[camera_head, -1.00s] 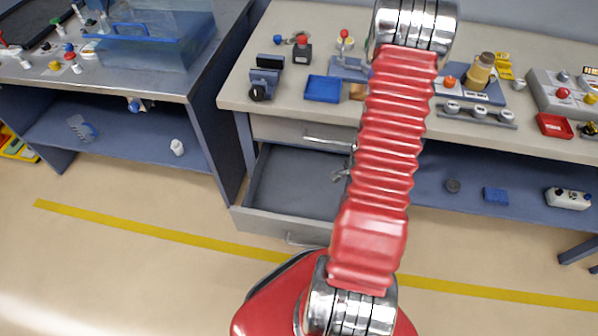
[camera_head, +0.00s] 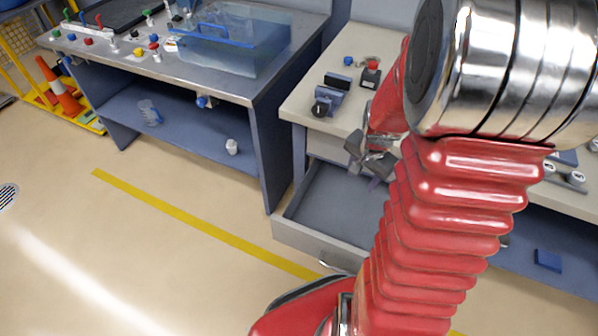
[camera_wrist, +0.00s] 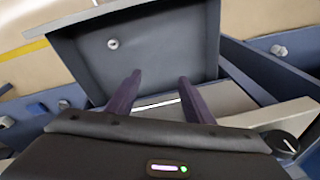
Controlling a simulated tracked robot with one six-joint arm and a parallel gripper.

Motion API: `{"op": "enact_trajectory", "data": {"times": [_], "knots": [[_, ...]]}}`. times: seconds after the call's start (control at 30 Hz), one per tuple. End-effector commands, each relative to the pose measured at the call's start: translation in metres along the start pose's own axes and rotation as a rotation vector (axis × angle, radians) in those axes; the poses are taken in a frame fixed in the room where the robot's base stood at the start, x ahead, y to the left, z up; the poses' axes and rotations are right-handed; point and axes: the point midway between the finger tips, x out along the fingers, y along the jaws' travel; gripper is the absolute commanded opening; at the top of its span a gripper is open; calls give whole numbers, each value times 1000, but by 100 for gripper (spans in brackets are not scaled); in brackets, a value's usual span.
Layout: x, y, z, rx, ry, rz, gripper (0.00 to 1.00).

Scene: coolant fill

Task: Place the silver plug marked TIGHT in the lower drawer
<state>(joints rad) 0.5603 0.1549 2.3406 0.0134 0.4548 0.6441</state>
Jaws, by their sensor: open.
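The lower drawer (camera_head: 300,235) is pulled open under the bench; it also shows in the wrist view (camera_wrist: 185,45). A small round silver piece, apparently the plug (camera_wrist: 112,43), lies on the drawer floor in the wrist view. Its marking is too small to read. My gripper (camera_head: 372,165) is over the drawer's back part, near the bench front. In the wrist view my gripper (camera_wrist: 160,76) has its two dark fingers spread, with nothing between them. The plug is apart from the fingers. The head view does not show the plug, and my arm hides the drawer's right part.
The bench top (camera_head: 305,95) and the closed upper drawer (camera_head: 328,149) are just above the open drawer. A dark vise-like device (camera_head: 330,95) stands near the bench edge. Another bench with a blue tank (camera_head: 230,45) is at left. The floor in front is clear.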

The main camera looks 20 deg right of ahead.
Motion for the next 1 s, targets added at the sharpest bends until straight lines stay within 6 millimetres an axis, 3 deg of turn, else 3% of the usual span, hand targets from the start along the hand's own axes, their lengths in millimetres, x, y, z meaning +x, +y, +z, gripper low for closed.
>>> {"op": "enact_trajectory", "data": {"times": [0.2,0.5,1.0], "knots": [[-54,-30,28,-204,35,-50,47],[-120,-52,74,-479,80,-111,47],[-212,-51,158,-927,169,-218,47]]}}
